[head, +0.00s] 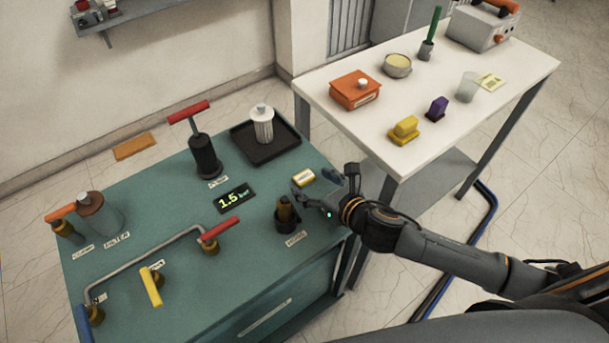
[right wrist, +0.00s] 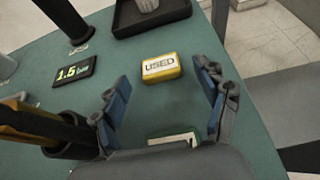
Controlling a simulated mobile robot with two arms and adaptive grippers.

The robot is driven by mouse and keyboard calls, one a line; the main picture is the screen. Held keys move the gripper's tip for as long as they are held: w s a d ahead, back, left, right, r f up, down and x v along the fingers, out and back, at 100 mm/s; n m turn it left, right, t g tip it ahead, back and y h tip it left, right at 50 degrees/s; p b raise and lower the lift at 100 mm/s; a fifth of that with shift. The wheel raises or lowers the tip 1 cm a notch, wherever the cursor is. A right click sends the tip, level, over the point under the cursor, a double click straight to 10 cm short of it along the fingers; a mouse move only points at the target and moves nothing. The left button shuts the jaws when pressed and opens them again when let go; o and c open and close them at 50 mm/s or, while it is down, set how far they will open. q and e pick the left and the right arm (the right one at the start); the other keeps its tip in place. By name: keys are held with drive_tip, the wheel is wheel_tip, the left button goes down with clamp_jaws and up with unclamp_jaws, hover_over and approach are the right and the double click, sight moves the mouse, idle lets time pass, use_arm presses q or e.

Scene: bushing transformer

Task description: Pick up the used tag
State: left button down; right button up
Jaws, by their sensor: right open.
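The used tag (head: 304,177) is a small yellow block with a white top, lying on the green bench near its right edge. In the right wrist view the tag (right wrist: 161,67) shows the word USED and lies just beyond and between the fingertips. My right gripper (head: 318,193) is open and empty, close to the tag on its near side. Its two blue-padded fingers (right wrist: 165,80) are spread apart with the tag not held. My left gripper is in neither view.
A dark holder with a brown-yellow handle (head: 286,214) stands beside my right gripper. A black tray (head: 287,146) with a white ribbed cylinder (head: 262,124) lies behind the tag. A display reading 1.5 (head: 234,199) lies to the left. A white table (head: 455,120) with several items stands at right.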

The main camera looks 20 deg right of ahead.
drive_tip(key=shift+x, duration=1.05)
drive_tip(key=shift+s, duration=0.1)
drive_tip(key=c, duration=0.9)
drive_tip(key=shift+r, duration=0.1)
